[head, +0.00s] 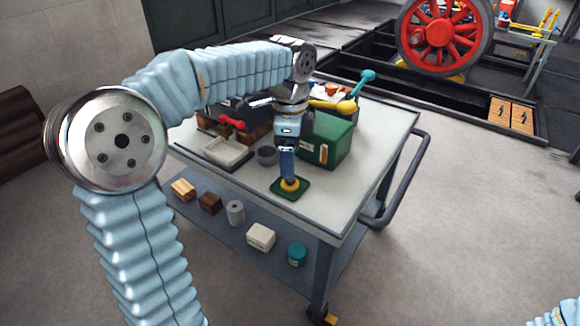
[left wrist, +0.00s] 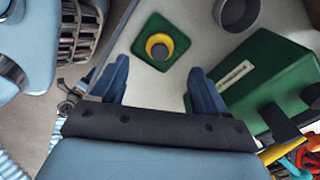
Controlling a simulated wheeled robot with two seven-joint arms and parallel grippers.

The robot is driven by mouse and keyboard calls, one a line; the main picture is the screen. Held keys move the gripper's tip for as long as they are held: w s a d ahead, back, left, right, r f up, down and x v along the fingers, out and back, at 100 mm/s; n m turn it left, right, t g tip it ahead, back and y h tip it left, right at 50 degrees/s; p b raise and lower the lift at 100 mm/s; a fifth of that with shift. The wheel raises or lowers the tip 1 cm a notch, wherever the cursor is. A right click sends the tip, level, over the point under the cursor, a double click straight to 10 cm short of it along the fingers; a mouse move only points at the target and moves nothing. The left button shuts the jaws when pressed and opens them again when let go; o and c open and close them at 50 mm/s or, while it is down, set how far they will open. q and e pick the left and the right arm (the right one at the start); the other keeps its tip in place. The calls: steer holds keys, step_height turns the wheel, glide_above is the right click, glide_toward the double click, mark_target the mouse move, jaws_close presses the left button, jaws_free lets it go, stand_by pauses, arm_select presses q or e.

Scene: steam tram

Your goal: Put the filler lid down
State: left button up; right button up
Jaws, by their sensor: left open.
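The filler lid (head: 291,185) is a small round yellow piece. It sits on a green square mat (head: 276,190) near the front of the trolley top (head: 330,205). In the left wrist view the lid (left wrist: 159,46) shows as a yellow ring with a dark middle, near the centre of the mat (left wrist: 145,30). My left gripper (head: 288,170) points down over the lid in the head view. In the left wrist view its fingers (left wrist: 160,88) are spread apart with nothing between them, and the lid lies beyond the tips. My right gripper is out of view.
A green box (head: 325,142) stands just right of the gripper, with a dark grey cup (head: 267,156) and a pale tray (head: 228,151) to the left. Tools crowd the back. The trolley's front right top is clear. A lower shelf holds several small items.

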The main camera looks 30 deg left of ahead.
arm_select(q)
step_height(320, 180, up, 6)
steer(key=shift+f+p, duration=0.15)
steer(key=shift+p, duration=0.25)
